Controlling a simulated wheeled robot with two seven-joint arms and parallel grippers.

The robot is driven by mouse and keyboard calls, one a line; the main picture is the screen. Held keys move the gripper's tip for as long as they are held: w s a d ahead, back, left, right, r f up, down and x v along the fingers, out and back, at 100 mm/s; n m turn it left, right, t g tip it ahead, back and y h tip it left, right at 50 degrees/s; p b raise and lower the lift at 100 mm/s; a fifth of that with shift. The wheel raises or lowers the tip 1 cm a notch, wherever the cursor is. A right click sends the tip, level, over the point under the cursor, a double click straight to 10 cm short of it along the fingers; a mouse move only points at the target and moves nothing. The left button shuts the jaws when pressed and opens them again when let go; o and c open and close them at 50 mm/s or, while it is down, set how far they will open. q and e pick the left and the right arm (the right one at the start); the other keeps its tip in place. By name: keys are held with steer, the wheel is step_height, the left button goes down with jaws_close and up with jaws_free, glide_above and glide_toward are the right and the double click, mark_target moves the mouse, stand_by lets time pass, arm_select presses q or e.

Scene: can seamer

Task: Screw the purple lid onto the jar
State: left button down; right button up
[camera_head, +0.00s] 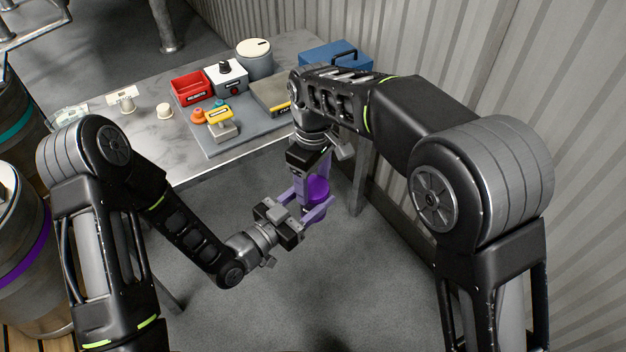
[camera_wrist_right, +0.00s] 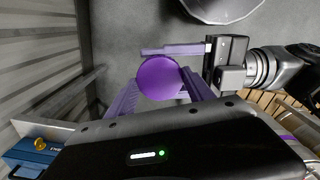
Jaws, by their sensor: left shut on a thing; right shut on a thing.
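The purple lid (camera_head: 318,187) is a round disc held in the air in front of the workbench, and its flat top faces the camera in the right wrist view (camera_wrist_right: 162,78). My right gripper (camera_head: 317,180) comes down from above, its lilac fingers shut on the lid from both sides. My left gripper (camera_head: 314,205) reaches in from the left at about the same spot, its fingers shut around what sits under the lid. The jar itself is hidden by the lid and fingers. I cannot tell how closely the lid sits on it.
The workbench (camera_head: 150,150) behind carries a red bin (camera_head: 190,88), a grey canister (camera_head: 255,60), a yellow-handled device (camera_head: 219,116) and a blue toolbox (camera_head: 335,55). Drums (camera_head: 20,255) stand at the left. A corrugated wall (camera_head: 560,90) closes the right side. Floor below the grippers is clear.

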steer(key=m, duration=0.3)
steer(key=o, duration=1.6)
steer(key=shift+o, duration=0.2)
step_height(320, 180, up, 8)
steer(key=shift+f, duration=0.25)
